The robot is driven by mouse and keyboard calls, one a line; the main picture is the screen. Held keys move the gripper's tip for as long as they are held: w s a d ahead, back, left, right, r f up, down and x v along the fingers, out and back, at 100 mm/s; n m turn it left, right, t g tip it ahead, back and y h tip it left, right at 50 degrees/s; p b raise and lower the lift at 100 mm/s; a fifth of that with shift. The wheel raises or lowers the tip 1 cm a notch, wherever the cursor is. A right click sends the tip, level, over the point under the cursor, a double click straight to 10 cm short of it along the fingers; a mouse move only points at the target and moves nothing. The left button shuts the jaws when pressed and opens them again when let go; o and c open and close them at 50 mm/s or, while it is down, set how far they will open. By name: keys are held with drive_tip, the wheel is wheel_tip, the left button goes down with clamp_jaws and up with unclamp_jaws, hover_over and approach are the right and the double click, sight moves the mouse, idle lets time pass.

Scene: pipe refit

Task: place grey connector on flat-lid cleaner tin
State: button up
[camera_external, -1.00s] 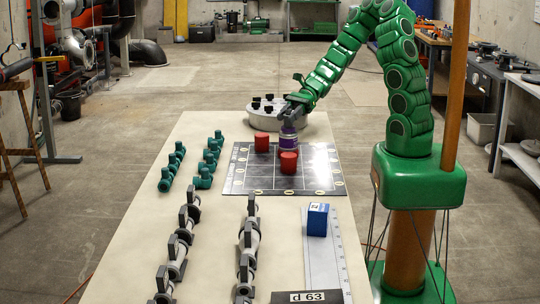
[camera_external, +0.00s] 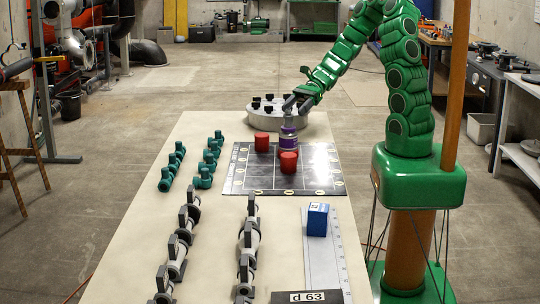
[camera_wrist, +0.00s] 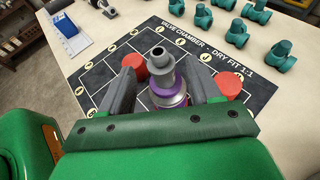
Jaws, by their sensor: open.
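The grey connector (camera_wrist: 158,60) stands upright on top of the purple cleaner tin (camera_wrist: 170,98) in the wrist view, with its open end up. The connector (camera_external: 289,121) shows there only as a small grey piece above the tin. My gripper (camera_wrist: 160,78) is open, with one finger on each side of the connector and a gap visible to both. In the external view my gripper (camera_external: 293,103) is just above the tin. The tin's lid is mostly hidden under the connector.
Red cylinders (camera_wrist: 135,66) (camera_wrist: 229,84) stand close to both fingers on the black board (camera_external: 250,182). Teal fittings (camera_external: 203,178) and grey valves (camera_external: 249,235) line the table. A round grey tray (camera_external: 262,118) with black knobs is behind. A blue block (camera_external: 317,219) lies front right.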

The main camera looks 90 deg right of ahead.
drive_tip(key=v, duration=0.7)
drive_tip(key=s+a+r+n+g+h, duration=0.1)
drive_tip(key=s+a+r+n+g, duration=0.15)
drive_tip(key=a+n+g, duration=0.4)
drive_tip(key=s+a+r+n+g+h, duration=0.2)
drive_tip(key=s+a+n+g, duration=0.15)
drive_tip(key=a+n, duration=0.5)
drive_tip(key=s+a+r+n+h, duration=0.1)
drive_tip(key=s+r+n+h, duration=0.1)
drive_tip(key=s+n+h, duration=0.2)
drive_tip(key=s+a+r+n+h, duration=0.2)
drive_tip(key=s+r+n+h, duration=0.1)
drive_tip(key=s+n, duration=0.3)
drive_tip(key=shift+s+h, duration=0.4)
drive_tip(key=shift+s, duration=0.55)
